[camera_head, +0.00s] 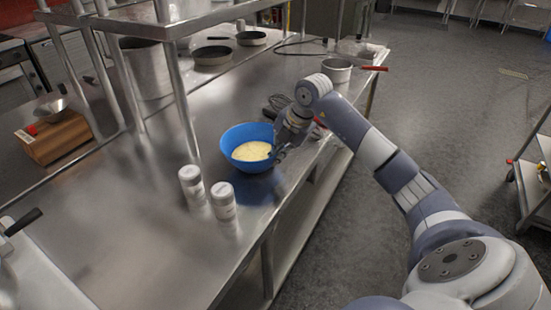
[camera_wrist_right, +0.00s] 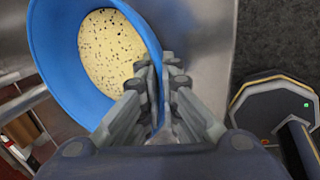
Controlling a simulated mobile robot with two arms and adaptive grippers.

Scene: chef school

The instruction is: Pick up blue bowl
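The blue bowl (camera_head: 233,135) holds a pale yellow, speckled content and is at the steel counter's right side. It also shows in the right wrist view (camera_wrist_right: 58,55), with dark specks on the yellow. My right gripper (camera_head: 279,149) is at the bowl's right rim. In the right wrist view, the fingers (camera_wrist_right: 158,78) are close together with the blue rim between them, so it looks shut on the bowl's wall. A bluish reflection lies on the steel below the bowl; whether the bowl touches the counter I cannot tell. My left gripper is not in view.
Two white shakers (camera_head: 191,182) (camera_head: 223,200) stand in front of the bowl on the steel counter (camera_head: 130,235). A whisk (camera_head: 277,103) and a saucepan (camera_head: 337,71) lie behind it. Shelf posts (camera_head: 183,100) rise to the left. Open floor lies to the right.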

